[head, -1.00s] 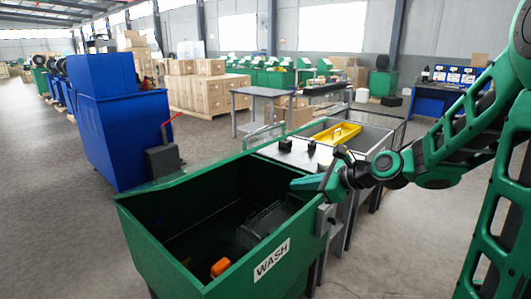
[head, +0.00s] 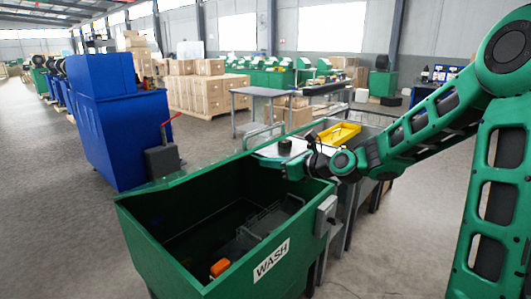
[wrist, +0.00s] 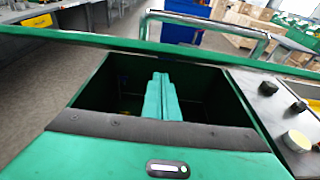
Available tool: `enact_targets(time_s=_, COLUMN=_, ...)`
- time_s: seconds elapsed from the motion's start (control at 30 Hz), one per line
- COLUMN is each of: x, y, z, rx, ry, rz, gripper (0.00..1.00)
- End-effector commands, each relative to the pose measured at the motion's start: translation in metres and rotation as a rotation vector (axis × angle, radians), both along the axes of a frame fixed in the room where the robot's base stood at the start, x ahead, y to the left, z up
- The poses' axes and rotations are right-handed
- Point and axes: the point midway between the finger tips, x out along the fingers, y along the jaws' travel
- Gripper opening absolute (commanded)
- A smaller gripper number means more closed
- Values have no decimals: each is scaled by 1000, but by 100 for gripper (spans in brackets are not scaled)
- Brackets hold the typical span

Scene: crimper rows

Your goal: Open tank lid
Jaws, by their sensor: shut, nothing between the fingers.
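The green tank (head: 215,270) marked WASH stands in front of me in the head view. Its top is uncovered, and its dark inside shows. A thin green panel edge (head: 205,170), seen nearly edge-on, runs along the tank's far side; it looks like the lid, but its tilt is hard to tell. A metal bar handle (head: 263,134) sits on it, and the handle also shows in the wrist view (wrist: 205,22). My gripper (head: 268,158) is shut and empty near the tank's far right corner. In the wrist view its fingers (wrist: 163,80) point toward the panel edge; contact is not clear.
A wire basket (head: 262,222) and an orange object (head: 220,267) are inside the tank. A grey control box (head: 325,215) is on its right side. A yellow tray (head: 340,133) lies behind my arm. A blue tank (head: 125,135) stands at the left, with open floor between.

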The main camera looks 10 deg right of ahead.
Motion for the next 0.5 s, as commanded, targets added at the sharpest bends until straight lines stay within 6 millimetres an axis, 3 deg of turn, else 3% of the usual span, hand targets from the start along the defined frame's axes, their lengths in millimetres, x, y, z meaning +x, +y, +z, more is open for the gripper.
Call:
enact_targets(time_s=0.2, x=10, y=7, z=26, rx=-2, ry=-4, rz=-1, gripper=0)
enact_targets(time_s=0.5, x=14, y=10, z=36, rx=0, ry=-2, rz=-1, gripper=0)
